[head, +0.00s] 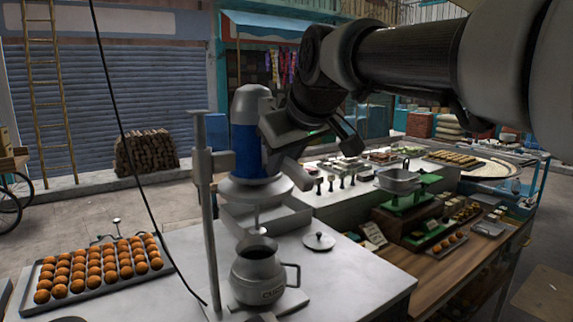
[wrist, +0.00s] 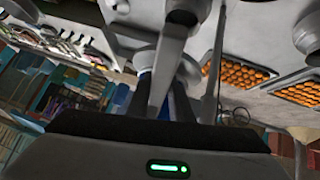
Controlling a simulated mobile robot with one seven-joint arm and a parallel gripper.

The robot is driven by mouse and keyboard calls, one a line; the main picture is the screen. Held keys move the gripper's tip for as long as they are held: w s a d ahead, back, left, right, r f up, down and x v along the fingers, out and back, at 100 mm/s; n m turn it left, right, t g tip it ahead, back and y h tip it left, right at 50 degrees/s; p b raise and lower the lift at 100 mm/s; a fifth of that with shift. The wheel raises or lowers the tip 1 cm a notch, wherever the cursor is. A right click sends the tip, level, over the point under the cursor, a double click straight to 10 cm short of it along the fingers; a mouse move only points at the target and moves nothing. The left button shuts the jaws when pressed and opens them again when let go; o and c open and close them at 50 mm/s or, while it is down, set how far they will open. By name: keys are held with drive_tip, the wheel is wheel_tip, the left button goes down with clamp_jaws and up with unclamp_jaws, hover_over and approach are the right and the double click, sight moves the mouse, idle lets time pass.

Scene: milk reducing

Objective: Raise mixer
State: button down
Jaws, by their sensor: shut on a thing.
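The mixer (head: 248,140) has a blue and grey motor body and hangs on a side post (head: 208,220). Its thin shaft reaches down to the open mouth of a metal jug (head: 258,272); whether the tip is inside the rim is hard to tell. My gripper (head: 295,168) is at the mixer's right side, shut on its grey handle (head: 302,178). In the wrist view the pale handle (wrist: 168,65) runs up from between the fingers. The fingertips are partly hidden there.
A tray of orange balls (head: 100,270) lies on the counter at left. A round lid (head: 319,241) lies right of the jug. A green scale (head: 408,190) and food trays fill the right side. A black cable (head: 135,160) hangs in front at left.

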drive_tip(key=c, duration=1.6)
unclamp_jaws()
drive_tip(key=v, duration=1.7)
drive_tip(key=shift+s+d+r, duration=0.1)
drive_tip(key=shift+s, duration=0.05)
